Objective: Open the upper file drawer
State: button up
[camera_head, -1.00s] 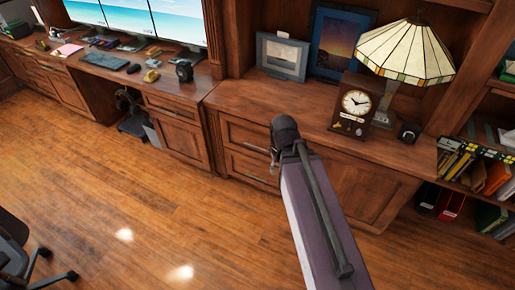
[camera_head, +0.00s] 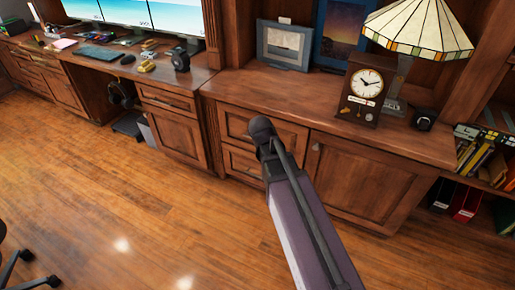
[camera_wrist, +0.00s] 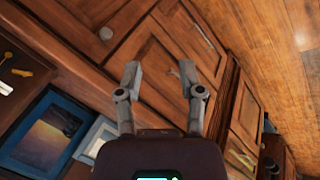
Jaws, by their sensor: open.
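The upper file drawer (camera_head: 238,122) is a wooden panel front under the counter, in the middle of the head view. It looks closed, and my arm covers part of it. The fingers look short of the drawer front. In the head view the fingers are hidden behind my arm's end.
A lower drawer (camera_head: 240,162) sits beneath, and a cabinet door (camera_head: 362,180) with a knob is to the right. The countertop (camera_head: 300,103) above holds a clock (camera_head: 362,92), a lamp (camera_head: 420,30) and picture frames (camera_head: 284,45). The wood floor (camera_head: 110,195) in front is clear.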

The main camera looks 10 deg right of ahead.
jog(key=w+a+f+n+t+h+b, duration=0.2)
jog(key=w+a+f+n+t+b, duration=0.2)
jog(key=w+f+b, duration=0.6)
jog(key=w+a+f+n+t+h+b, duration=0.2)
jog(key=w+f+b, duration=0.8)
jog(key=b, duration=1.2)
jog(key=w+a+n+t, duration=0.2)
jog(key=a+t, duration=0.1)
jog(key=a, duration=0.1)
jog(key=shift+w+a+f+n+t+h, duration=0.15)
jog(key=shift+w+f+n+t+h, duration=0.15)
jog(key=shift+w+t, duration=0.1)
jog(key=shift+w, duration=0.1)
jog(key=b+x, duration=0.2)
jog(key=x, duration=1.1)
jog(key=shift+w+d+f+b, duration=0.1)
jog(key=shift+w+d+b, duration=0.1)
jog(key=shift+d+b, duration=0.15)
grip_shut()
jog(key=shift+d, duration=0.1)
jog(key=shift+s, duration=0.15)
